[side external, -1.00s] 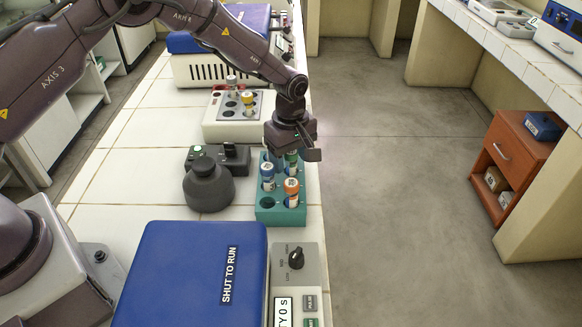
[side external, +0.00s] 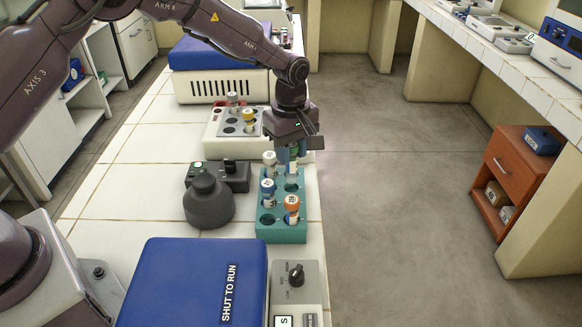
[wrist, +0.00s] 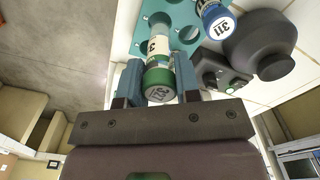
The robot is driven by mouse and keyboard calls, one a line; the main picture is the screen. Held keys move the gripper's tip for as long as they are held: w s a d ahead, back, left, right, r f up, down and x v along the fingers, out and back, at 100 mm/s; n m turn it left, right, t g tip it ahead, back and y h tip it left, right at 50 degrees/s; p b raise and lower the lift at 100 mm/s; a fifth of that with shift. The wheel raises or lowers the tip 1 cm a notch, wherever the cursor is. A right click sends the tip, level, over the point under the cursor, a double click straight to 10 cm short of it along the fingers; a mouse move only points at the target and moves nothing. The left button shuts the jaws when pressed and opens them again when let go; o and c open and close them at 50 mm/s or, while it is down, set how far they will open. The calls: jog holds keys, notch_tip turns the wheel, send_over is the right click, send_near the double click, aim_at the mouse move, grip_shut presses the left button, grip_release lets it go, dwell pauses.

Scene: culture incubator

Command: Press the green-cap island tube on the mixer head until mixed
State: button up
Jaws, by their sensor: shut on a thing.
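My gripper (side external: 291,160) points down over the far right part of the teal tube rack (side external: 281,234). In the side view the tube is mostly hidden by the fingers. In the wrist view its far end meets the rack, and I cannot tell whether it is still seated in a hole. The mixer, a dark grey round body with a small head (side external: 208,203), stands left of the rack, apart from my gripper.
Blue-cap (side external: 268,190), orange-cap (side external: 291,208) and whitish-cap (side external: 269,163) tubes stand in the rack. A dark control box (side external: 232,174) sits behind the mixer. A pale block with tubes (side external: 222,140) is further back. A blue-lidded machine (side external: 190,280) is in front.

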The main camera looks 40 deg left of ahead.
notch_tip(320, 180, up, 6)
jog(key=a, duration=0.2)
jog(key=s+a+r+n, duration=0.4)
jog(key=s+a, duration=0.3)
jog(key=s, duration=0.1)
jog(key=shift+s+a+f+n, duration=0.3)
jog(key=shift+s+f+n, duration=0.05)
jog(key=shift+s+f, duration=0.75)
jog(key=shift+s+a+f+n, duration=0.25)
jog(key=shift+s+f+n, duration=0.05)
jog(key=shift+s+f, duration=0.8)
jog(key=shift+s+a+f+n, duration=0.3)
jog(key=shift+s+f+n, duration=0.05)
jog(key=shift+s+f, duration=0.75)
jog(key=shift+f, duration=0.5)
jog(key=shift+r, duration=0.1)
dwell(1.2)
jog(key=shift+r, duration=2.95)
